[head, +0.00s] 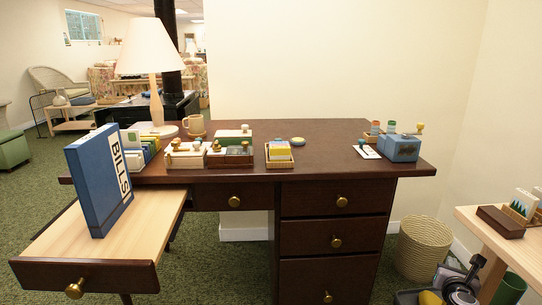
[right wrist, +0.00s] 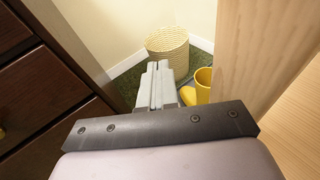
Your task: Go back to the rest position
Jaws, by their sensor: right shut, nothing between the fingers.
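My right gripper (right wrist: 159,84) is shut and empty, its two pale grey fingers together in the right wrist view. It is low in the gap between the dark desk and the pale side table, pointing toward the wicker wastebasket (right wrist: 167,45). In the head view the right gripper (head: 447,275) shows only partly at the lower right, below the desk top and in front of the wastebasket (head: 423,248). My left gripper is not in view.
A pulled-out drawer (head: 150,215) at left holds an upright blue BILLS binder (head: 98,180). A pale side table (head: 490,230) stands at right. A yellow object (right wrist: 203,84) is beside my fingers.

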